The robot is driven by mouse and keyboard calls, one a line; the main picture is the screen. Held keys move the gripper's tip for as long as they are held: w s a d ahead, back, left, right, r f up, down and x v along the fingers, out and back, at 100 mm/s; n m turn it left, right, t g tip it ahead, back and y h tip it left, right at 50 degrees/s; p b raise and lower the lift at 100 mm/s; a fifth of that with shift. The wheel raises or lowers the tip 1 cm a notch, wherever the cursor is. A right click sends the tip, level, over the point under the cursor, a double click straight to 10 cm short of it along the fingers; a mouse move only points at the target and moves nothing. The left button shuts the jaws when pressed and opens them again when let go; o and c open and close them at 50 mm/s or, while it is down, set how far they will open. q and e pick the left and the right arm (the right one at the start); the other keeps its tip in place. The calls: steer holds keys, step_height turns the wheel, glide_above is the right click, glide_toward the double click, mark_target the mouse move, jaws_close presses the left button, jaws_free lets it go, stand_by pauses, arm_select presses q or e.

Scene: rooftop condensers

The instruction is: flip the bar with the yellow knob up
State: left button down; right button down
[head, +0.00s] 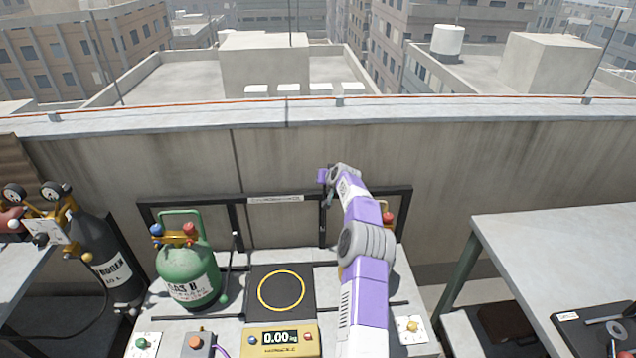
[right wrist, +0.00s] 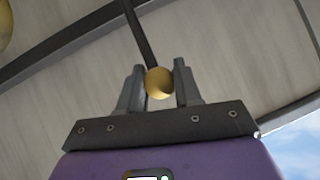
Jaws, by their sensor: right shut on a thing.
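In the right wrist view the yellow knob (right wrist: 158,82) sits between the two fingers of my right gripper (right wrist: 160,88), which is shut on it. A thin dark bar (right wrist: 140,35) runs from the knob to the top edge of that view. In the head view my right gripper (head: 326,184) is high near the wall, in front of the top rail of the black frame. The knob is too small or covered to make out there, and I cannot tell the bar from the frame's post. My left gripper is not in view.
A green gas cylinder (head: 187,272) stands left of a black scale plate (head: 256,312) with a yellow readout box (head: 256,341). My right arm partly hides a cylinder with a red knob (head: 388,218). A dark nitrogen cylinder (head: 100,240) stands left; a grey table (head: 560,245) stands right.

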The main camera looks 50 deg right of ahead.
steer(key=shift+w+d+r, duration=0.1)
steer(key=shift+r, duration=0.15)
steer(key=c, duration=1.2)
jaws_free()
steer(key=o, duration=0.4)
steer(key=shift+w+d+f, duration=0.15)
steer(key=shift+f, duration=0.1)
steer(key=v, duration=0.8)
steer(key=shift+b, duration=0.3)
steer(key=shift+w+f, duration=0.1)
